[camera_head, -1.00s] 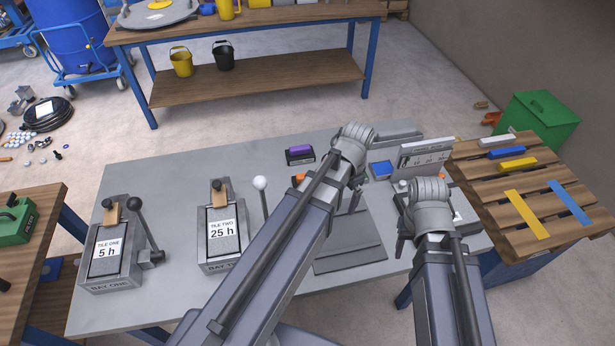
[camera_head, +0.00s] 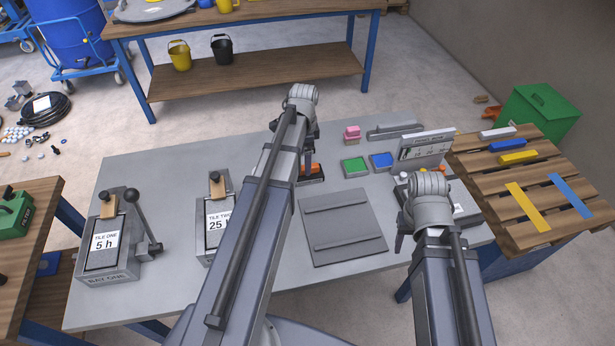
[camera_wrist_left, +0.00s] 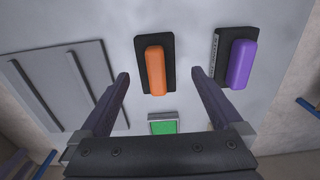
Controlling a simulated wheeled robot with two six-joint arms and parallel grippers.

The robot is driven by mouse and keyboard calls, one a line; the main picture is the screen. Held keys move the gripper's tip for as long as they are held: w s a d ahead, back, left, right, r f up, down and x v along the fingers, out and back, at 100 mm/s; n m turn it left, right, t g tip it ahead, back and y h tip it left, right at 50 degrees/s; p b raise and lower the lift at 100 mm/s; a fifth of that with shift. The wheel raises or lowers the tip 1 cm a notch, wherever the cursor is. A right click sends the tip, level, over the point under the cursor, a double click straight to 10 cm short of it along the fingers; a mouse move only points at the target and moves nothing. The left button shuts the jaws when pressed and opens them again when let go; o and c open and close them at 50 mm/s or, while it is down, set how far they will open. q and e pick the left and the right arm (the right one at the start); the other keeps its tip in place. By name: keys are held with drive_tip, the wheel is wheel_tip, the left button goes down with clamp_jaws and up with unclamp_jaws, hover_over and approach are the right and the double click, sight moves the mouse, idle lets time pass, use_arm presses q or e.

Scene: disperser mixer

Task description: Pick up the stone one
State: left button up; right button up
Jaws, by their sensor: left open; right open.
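No object is marked as stone. An orange block (camera_wrist_left: 155,70) on a dark base lies between and beyond the fingertips of my open left gripper (camera_wrist_left: 160,76), not held. A purple block (camera_wrist_left: 241,63) on a dark base is to its right, hidden by my left arm in the head view. In the head view the orange block (camera_head: 314,169) shows beside my left arm, and a pink block (camera_head: 352,132) stands further back. A pale grey-white bar (camera_head: 497,133) lies on the slatted pallet. My right gripper (camera_head: 401,240) is open, low at the right, its fingers partly hidden.
A green pad (camera_head: 354,167) and a blue pad (camera_head: 382,160) lie near a grey ridged plate (camera_head: 342,228). A gauge board (camera_head: 426,148) stands behind my right gripper. The pallet (camera_head: 520,210) adjoins at right.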

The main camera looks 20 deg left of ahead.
use_arm(q)
drive_tip(key=shift+f, duration=0.1)
use_arm(e)
drive_tip(key=shift+f, duration=0.1)
use_arm(q)
drive_tip(key=f+b, duration=0.2)
drive_tip(key=d+f+b, duration=0.1)
drive_tip(key=f+b, duration=0.2)
drive_tip(key=shift+f, duration=0.1)
use_arm(e)
wheel_tip(320, 180, down, 5)
drive_tip(key=shift+f, duration=0.1)
use_arm(q)
drive_tip(key=shift+c, duration=0.4)
clamp_jaws()
use_arm(e)
drive_tip(key=shift+r, duration=0.2)
use_arm(q)
wheel_tip(320, 180, up, 10)
drive_tip(key=p, duration=1)
use_arm(e)
wheel_tip(320, 180, up, 10)
